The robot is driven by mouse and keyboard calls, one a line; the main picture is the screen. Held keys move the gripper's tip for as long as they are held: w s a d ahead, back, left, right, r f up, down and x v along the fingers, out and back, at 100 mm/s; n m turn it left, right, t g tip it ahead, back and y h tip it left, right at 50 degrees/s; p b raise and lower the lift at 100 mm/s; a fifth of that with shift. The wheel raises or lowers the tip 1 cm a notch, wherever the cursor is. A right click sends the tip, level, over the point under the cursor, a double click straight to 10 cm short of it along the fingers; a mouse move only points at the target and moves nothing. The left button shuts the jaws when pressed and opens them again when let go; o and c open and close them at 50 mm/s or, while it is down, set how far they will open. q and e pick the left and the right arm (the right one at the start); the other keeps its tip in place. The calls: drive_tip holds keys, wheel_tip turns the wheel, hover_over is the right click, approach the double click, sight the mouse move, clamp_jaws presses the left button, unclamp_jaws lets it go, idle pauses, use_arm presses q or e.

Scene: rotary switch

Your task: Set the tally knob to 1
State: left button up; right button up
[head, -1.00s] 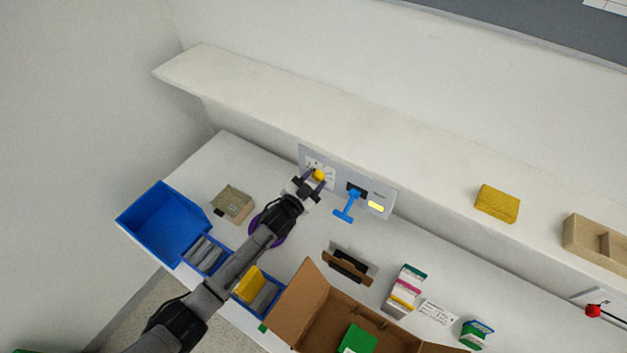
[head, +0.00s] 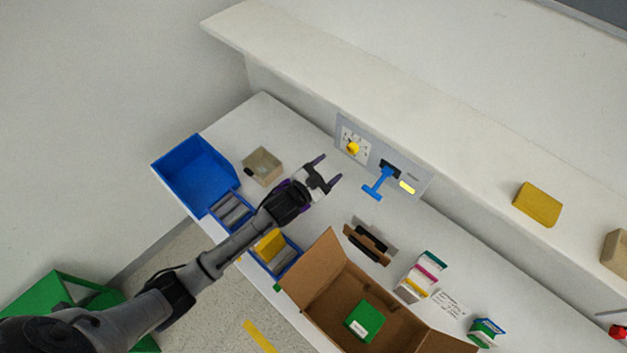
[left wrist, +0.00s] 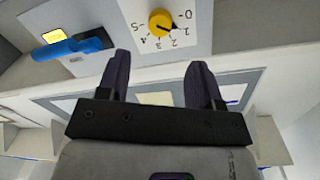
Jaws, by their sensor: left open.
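The yellow tally knob (head: 353,148) sits on a white numbered dial on the grey wall panel (head: 421,188). In the left wrist view the knob (left wrist: 160,22) shows close up at the top, and its dark pointer mark faces toward the 1. My left gripper (head: 330,168) is open and empty, in front of the panel and apart from the knob. Its two fingers (left wrist: 160,65) show below the dial in the left wrist view, with nothing between them. My right gripper is not in view.
A blue T-shaped handle (head: 379,183) juts from the panel right of the knob. A shelf (head: 400,110) runs above. On the table are a blue bin (head: 190,172), a small tan box (head: 262,165) and an open cardboard box (head: 317,268).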

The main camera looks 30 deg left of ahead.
use_arm(q)
drive_tip(key=shift+b+v, duration=0.3)
drive_tip(key=shift+v, duration=2.55)
drive_tip(key=shift+f, duration=0.1)
drive_tip(key=s+a+f+n+g+y, duration=0.3)
drive_tip(key=a+f+g+y, duration=0.1)
drive_tip(key=g+y, duration=0.1)
drive_tip(key=s+d+r+n+g+p, duration=0.1)
drive_tip(key=s+r+g+p, duration=0.1)
drive_tip(key=s, duration=0.7)
drive_tip(key=s+d+r+n+g+p, duration=0.1)
drive_tip(key=s+d+r+g+p, duration=0.1)
drive_tip(key=s+p, duration=0.3)
drive_tip(key=s+d+r+g+h+p, duration=0.1)
drive_tip(key=s+d+r+g+p, duration=0.1)
drive_tip(key=s, duration=1.1)
drive_tip(key=shift+s+r+n+g+p, duration=0.4)
drive_tip(key=shift+r+g+p, duration=0.3)
drive_tip(key=shift+g, duration=0.5)
